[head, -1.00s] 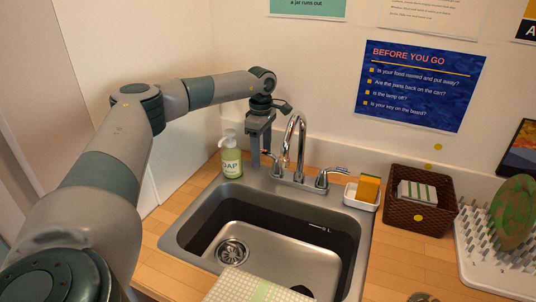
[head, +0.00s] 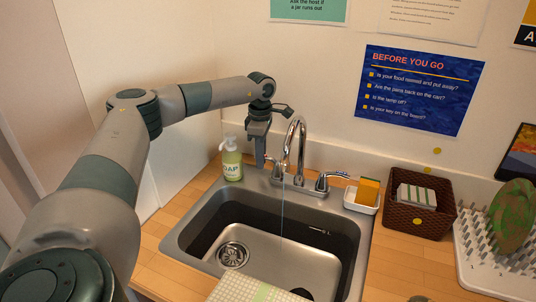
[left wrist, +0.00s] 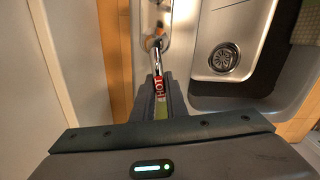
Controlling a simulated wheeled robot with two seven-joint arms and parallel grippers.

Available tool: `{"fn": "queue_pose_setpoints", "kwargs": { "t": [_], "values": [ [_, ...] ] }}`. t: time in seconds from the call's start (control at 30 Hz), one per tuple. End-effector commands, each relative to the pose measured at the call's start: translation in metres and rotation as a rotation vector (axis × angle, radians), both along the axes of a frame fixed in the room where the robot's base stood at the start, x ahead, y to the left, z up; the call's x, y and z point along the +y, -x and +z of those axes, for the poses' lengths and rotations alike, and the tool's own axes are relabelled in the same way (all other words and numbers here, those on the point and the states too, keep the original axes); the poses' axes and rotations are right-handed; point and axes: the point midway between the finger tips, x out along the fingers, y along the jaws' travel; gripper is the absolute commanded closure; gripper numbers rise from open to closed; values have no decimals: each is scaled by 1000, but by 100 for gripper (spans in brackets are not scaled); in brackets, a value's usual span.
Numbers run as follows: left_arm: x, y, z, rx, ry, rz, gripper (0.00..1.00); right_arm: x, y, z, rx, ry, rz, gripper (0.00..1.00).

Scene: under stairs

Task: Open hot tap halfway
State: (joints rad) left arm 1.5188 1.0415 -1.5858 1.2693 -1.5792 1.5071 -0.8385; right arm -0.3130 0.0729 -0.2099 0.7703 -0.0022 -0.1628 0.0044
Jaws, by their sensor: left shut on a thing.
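The hot tap lever (left wrist: 158,62) is a chrome handle with a red HOT label, on the left side of the faucet. My left gripper (left wrist: 160,95) is shut on this lever, its fingers on both sides of the red label. In the head view my left gripper (head: 260,158) reaches down at the left of the chrome faucet (head: 297,128) and partly hides the hot lever. A thin stream of water (head: 281,215) falls from the spout into the sink. The other tap lever (head: 332,176) stands at the right of the spout. My right gripper is not in view.
The soap bottle (head: 232,160) stands close left of my gripper. The steel sink (head: 197,222) lies in front, with a cloth (head: 250,289) at its front edge. A sponge dish (head: 357,200), a brown basket (head: 405,220) and a drying rack (head: 480,262) stand to the right.

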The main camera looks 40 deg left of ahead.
Motion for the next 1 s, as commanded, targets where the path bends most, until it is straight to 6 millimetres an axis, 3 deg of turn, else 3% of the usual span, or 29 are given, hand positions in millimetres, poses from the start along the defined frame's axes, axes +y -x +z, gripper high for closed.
{"fn": "queue_pose_setpoints", "kwargs": {
  "t": [0.43,1.0],
  "values": [
    [-14,16,1,-2,3,377,100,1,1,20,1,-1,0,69],
    [-18,20,2,-2,3,478,100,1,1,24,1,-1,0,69]
  ]
}}
